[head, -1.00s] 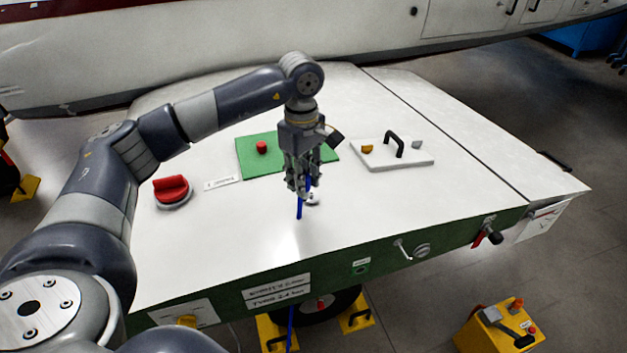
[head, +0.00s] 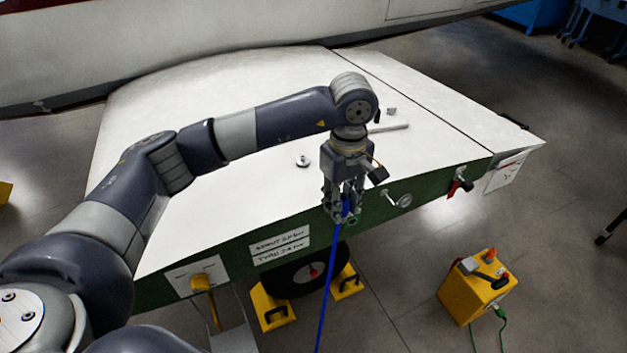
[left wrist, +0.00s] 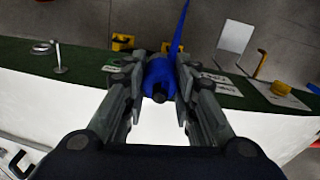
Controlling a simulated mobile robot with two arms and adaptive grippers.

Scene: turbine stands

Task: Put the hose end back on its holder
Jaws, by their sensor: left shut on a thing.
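My left gripper (head: 344,212) is shut on the blue hose end (left wrist: 160,76), in front of the green front edge of the white panel. The blue hose (head: 326,285) runs down from the gripper toward the floor. In the left wrist view the hose end sits between the fingers (left wrist: 158,95), its dark tip facing the camera. Right of the gripper, a silver hook (head: 391,196) sticks out of the green edge beside a round silver fitting (head: 404,200). A small green round fitting (head: 352,220) is close by the fingers. I cannot tell which of these is the holder. My right gripper is not in view.
A red and black handle (head: 460,186) is farther right on the green edge (head: 295,226). A yellow handle (head: 202,282) is at its left. A yellow box (head: 478,286) stands on the floor at right. A small silver fitting (head: 302,161) sits on the panel top.

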